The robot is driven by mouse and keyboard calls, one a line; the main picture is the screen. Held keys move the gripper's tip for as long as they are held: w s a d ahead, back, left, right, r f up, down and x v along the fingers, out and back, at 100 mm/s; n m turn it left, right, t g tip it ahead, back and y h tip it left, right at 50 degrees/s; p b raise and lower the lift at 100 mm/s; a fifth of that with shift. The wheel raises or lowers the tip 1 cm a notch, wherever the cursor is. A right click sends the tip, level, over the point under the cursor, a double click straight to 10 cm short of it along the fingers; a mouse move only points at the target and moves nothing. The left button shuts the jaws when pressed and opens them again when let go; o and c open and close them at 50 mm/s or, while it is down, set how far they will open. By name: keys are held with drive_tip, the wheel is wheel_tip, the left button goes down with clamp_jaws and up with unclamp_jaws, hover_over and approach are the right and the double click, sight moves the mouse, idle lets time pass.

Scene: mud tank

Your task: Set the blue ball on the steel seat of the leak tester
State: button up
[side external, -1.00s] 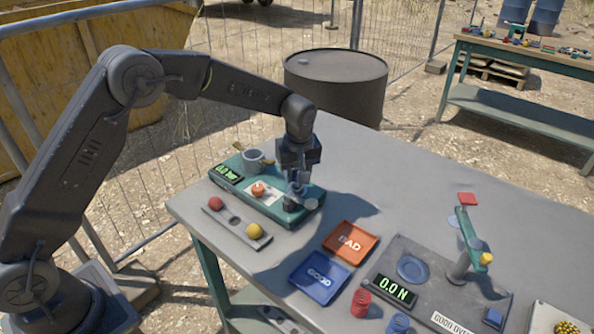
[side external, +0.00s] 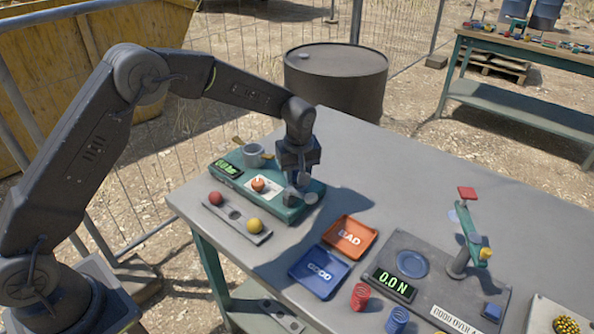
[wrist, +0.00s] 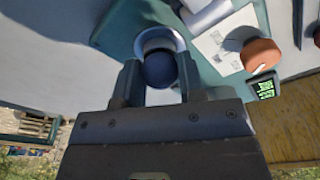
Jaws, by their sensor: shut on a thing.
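The blue ball (wrist: 160,71) is dark and sits between the two fingers of my gripper (wrist: 159,80) in the wrist view. My gripper is shut on it. The pale round steel seat (wrist: 154,37) shows directly behind the ball, which covers part of it; I cannot tell whether they touch. The leak tester (side external: 231,189) is a green box with a lit display and an orange knob (side external: 258,185). In the side view my gripper (side external: 297,184) is over the tester's right end, and the ball cannot be made out there.
A grey tray (side external: 236,217) with a red ball (side external: 215,198) and a yellow ball (side external: 254,225) lies before the tester. A grey pot (side external: 253,156) is behind it. The orange BAD tray (side external: 349,238), blue GOOD tray (side external: 319,275) and a force gauge stand (side external: 464,250) are to the right.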

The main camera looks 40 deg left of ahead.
drive_tip(key=shift+f, duration=0.15)
drive_tip(key=o, duration=1.4)
drive_tip(key=shift+r, duration=3.8)
